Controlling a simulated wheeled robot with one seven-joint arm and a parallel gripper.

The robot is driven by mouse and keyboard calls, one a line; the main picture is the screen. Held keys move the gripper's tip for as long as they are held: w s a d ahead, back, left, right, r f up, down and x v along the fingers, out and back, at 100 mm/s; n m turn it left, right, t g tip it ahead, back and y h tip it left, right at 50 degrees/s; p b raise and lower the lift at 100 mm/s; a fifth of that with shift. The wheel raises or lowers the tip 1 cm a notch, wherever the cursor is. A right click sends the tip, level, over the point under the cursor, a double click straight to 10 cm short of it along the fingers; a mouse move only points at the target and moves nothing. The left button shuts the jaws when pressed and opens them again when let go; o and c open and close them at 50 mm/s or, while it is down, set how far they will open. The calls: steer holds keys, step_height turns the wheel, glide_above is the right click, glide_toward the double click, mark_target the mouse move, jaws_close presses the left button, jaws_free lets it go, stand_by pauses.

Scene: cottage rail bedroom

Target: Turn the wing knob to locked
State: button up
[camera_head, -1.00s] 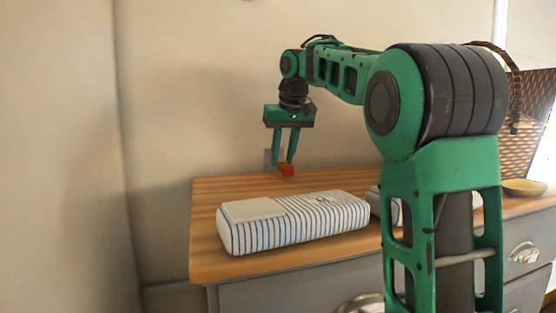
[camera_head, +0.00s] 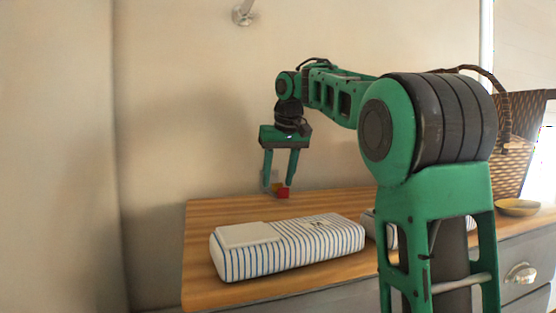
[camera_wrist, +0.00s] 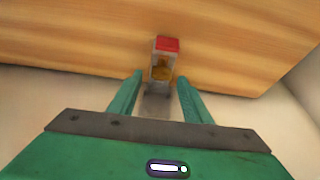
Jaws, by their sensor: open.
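A small fixture sits near the wall-side edge of the wooden top. In the wrist view it has a grey body, a red block (camera_wrist: 166,44) at one end and a yellow-orange part (camera_wrist: 161,73), probably the wing knob. In the head view only the red block (camera_head: 284,193) and a bit of yellow (camera_head: 276,187) show, small and partly behind the fingers. My gripper (camera_head: 279,185) points down over it, fingers apart. In the wrist view my open gripper (camera_wrist: 160,84) has its fingertips on either side of the yellow part's near end. Contact and the knob's exact angle cannot be told.
A striped white-and-blue padded item (camera_head: 290,246) lies on the wooden top (camera_head: 205,290) in front of my gripper. A wicker basket (camera_head: 512,165) and a yellow bowl (camera_head: 518,208) are at the right. The wall stands close behind the fixture.

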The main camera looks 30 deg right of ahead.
steer(key=shift+v, duration=4.85)
steer(key=shift+w+a, duration=0.15)
